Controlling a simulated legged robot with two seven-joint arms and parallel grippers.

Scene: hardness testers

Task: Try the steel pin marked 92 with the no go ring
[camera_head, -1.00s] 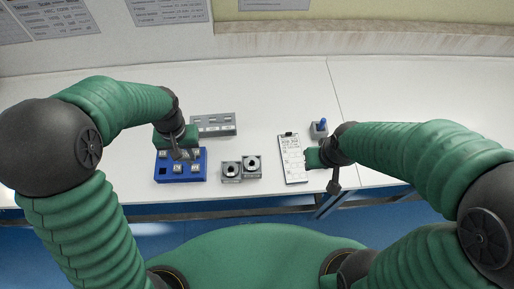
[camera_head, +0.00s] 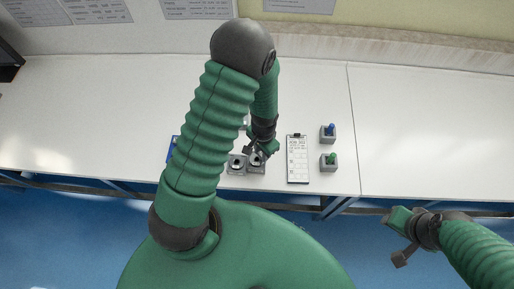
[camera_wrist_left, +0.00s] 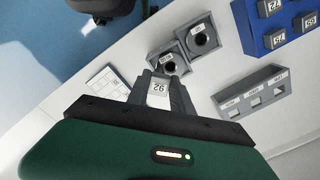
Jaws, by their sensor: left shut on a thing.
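My left gripper (camera_head: 259,152) is just above the right one of two grey ring blocks in the head view. In the left wrist view it is shut on the steel pin marked 92 (camera_wrist_left: 159,88). One ring block (camera_wrist_left: 203,38) and the other ring block (camera_wrist_left: 168,62) stand side by side beyond the pin, with dark bores. In the head view they are the left ring block (camera_head: 236,166) and the right ring block (camera_head: 257,168). Their labels are too small to tell which is no go. My right gripper (camera_head: 392,219) is off the table's front edge; its jaws are unclear.
The blue pin rack (camera_wrist_left: 245,28) holds several marked pins; my left arm mostly hides it in the head view. A grey slotted tray (camera_wrist_left: 233,105) lies nearby. Right of the rings are a clipboard (camera_head: 297,172), a blue-topped block (camera_head: 328,136) and a green-topped block (camera_head: 328,163).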

